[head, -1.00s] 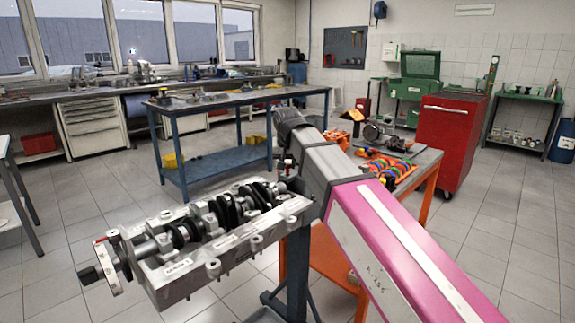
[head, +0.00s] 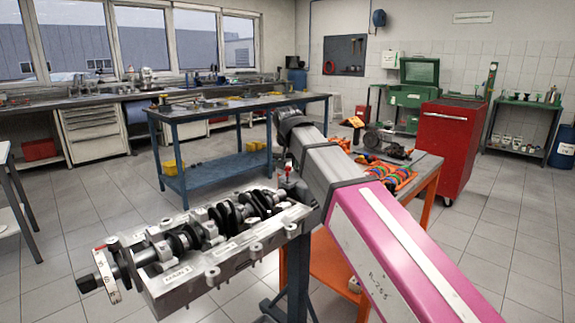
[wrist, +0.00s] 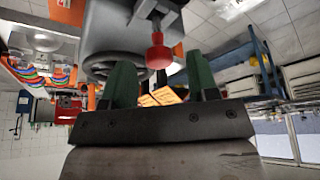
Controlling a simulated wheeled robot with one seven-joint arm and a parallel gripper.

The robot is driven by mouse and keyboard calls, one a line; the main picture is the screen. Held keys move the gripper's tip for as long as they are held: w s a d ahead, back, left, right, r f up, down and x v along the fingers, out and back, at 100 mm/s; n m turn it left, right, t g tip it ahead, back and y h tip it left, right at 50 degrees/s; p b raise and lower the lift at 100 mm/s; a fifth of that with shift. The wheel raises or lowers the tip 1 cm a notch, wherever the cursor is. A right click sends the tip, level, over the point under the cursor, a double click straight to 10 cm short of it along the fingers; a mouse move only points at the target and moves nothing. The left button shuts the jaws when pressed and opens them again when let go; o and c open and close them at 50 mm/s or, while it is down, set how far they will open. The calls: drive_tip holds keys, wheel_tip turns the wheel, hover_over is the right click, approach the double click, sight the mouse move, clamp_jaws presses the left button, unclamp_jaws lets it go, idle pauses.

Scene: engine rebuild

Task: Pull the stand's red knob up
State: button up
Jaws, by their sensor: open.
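The stand's red knob (wrist: 158,54) shows at the top middle of the wrist view, on a short metal pin. A small red spot beside my arm in the head view (head: 288,166) looks like the same knob. My gripper (wrist: 160,68) is open, with one green finger on each side of the knob in the picture. I cannot tell whether the knob lies between the fingertips in depth or just beyond them. No contact shows. In the head view my arm hides the gripper. The stand (head: 298,270) carries the engine block (head: 210,272) with its crankshaft.
An orange bench (head: 423,183) with colourful parts stands right of my arm. A blue workbench (head: 215,174) stands behind the block. A red tool cabinet (head: 442,150) is further right. The tiled floor at left is clear.

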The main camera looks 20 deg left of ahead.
drive_tip(key=v, duration=1)
drive_tip(key=shift+s+r, duration=0.1)
drive_tip(key=shift+s, duration=0.05)
